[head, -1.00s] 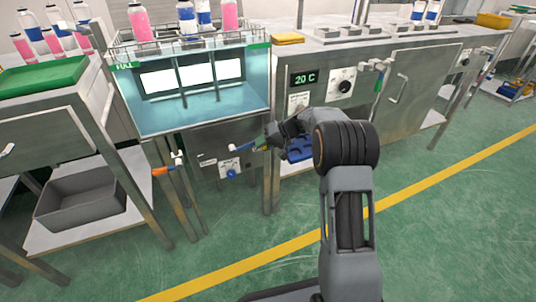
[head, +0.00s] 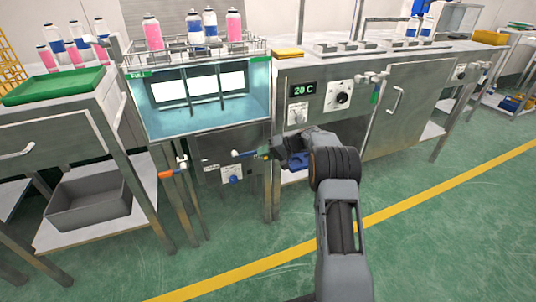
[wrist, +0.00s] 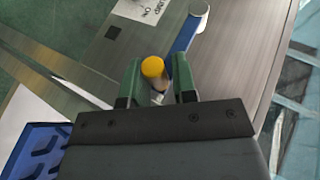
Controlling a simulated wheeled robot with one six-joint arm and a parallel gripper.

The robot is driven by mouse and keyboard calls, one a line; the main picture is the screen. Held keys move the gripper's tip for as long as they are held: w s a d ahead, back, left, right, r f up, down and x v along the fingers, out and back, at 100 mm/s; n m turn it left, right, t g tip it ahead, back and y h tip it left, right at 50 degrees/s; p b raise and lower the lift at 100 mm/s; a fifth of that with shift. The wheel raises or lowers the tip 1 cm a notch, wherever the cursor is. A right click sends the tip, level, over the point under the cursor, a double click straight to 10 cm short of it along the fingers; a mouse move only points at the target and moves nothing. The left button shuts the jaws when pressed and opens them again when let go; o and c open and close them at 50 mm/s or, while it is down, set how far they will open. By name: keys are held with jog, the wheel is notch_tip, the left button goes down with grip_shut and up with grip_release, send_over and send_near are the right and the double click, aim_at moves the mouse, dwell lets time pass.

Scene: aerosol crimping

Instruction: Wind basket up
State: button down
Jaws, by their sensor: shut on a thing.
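The water bath tank (head: 205,120) is a steel tank with a glass front and a "FULL" label. The wire basket (head: 170,52) sits at the tank's top and carries pink and blue-banded cans (head: 195,32). Below the tank, a blue crank arm (head: 250,153) with a pale end projects from the front panel. My gripper (head: 266,153) is at the right end of this arm. In the wrist view its green fingers are shut around a yellow-capped handle (wrist: 152,67), beside the blue arm (wrist: 186,32). The fingers partly hide the handle.
An orange-handled valve (head: 172,172) and a blue knob (head: 234,179) are near the crank. A side table with a green tray (head: 55,86) stands left, with a grey bin (head: 90,205) below. A "20 C" cabinet (head: 330,110) stands right. The green floor in front is clear.

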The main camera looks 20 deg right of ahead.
jog(key=c, duration=1.3)
grip_release()
jog(key=shift+s+a+f, duration=0.15)
jog(key=shift+a+f, duration=0.3)
jog(key=shift+f, duration=0.15)
jog(key=shift+o, duration=0.9)
jog(key=shift+a+f, duration=0.1)
jog(key=shift+a, duration=0.05)
jog(key=shift+o, duration=0.4)
jog(key=shift+w+d+r, duration=0.2)
jog(key=shift+d+r, duration=0.2)
jog(key=shift+d, duration=0.05)
jog(key=shift+r, duration=0.1)
jog(key=shift+d+r, duration=0.2)
jog(key=shift+d, duration=0.05)
jog(key=p+v, duration=0.4)
jog(key=v, duration=0.8)
jog(key=shift+s+d+p, duration=0.3)
jog(key=shift+d+p, duration=0.1)
